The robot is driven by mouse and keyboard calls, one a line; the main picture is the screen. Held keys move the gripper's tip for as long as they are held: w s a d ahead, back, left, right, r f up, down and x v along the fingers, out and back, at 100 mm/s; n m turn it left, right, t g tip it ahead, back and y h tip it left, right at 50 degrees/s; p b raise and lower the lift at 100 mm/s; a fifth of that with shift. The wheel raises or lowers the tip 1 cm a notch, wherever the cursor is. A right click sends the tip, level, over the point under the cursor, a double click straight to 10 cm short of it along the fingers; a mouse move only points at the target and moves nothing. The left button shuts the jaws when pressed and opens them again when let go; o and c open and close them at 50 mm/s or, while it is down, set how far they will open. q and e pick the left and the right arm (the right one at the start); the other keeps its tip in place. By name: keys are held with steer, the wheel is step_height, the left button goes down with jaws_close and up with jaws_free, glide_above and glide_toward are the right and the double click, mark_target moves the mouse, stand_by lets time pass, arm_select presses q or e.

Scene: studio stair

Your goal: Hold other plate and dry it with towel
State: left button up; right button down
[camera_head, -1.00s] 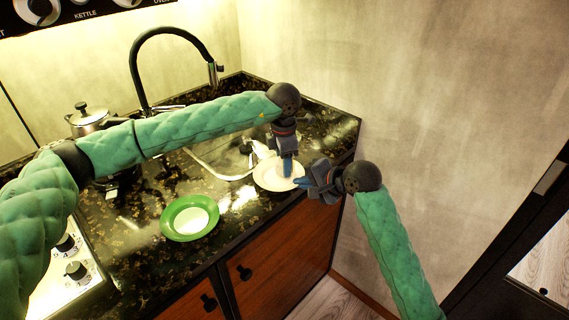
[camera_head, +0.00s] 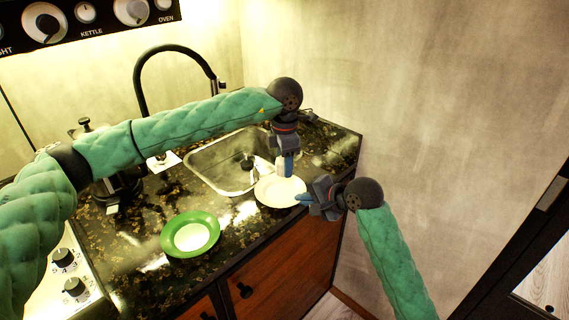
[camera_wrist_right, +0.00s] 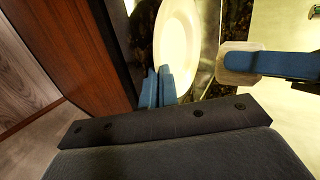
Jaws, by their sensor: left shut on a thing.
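The white plate (camera_head: 271,194) is at the counter's front edge by the sink; it also shows in the right wrist view (camera_wrist_right: 178,30). My right gripper (camera_head: 302,199) is at its right rim, blue fingers close together on the rim in the wrist view (camera_wrist_right: 158,88). My left gripper (camera_head: 285,168) points down over the plate. In the wrist view its blue finger has a small pale piece (camera_wrist_right: 237,61) at its tip, perhaps the towel. Whether that piece touches the plate I cannot tell.
A green plate with a white centre (camera_head: 207,238) lies on the dark counter to the left. The sink (camera_head: 215,170) with a black tap (camera_head: 143,75) is behind. A pot and knobs are at the left. A wall stands at the right.

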arm_select(q)
steer(key=shift+r, duration=0.1)
steer(key=shift+r, duration=1.4)
arm_select(e)
steer(key=c, duration=1.6)
jaws_free()
steer(key=shift+c, duration=0.2)
steer(key=shift+o, duration=0.2)
steer(key=shift+f, duration=0.2)
steer(key=shift+s, duration=0.1)
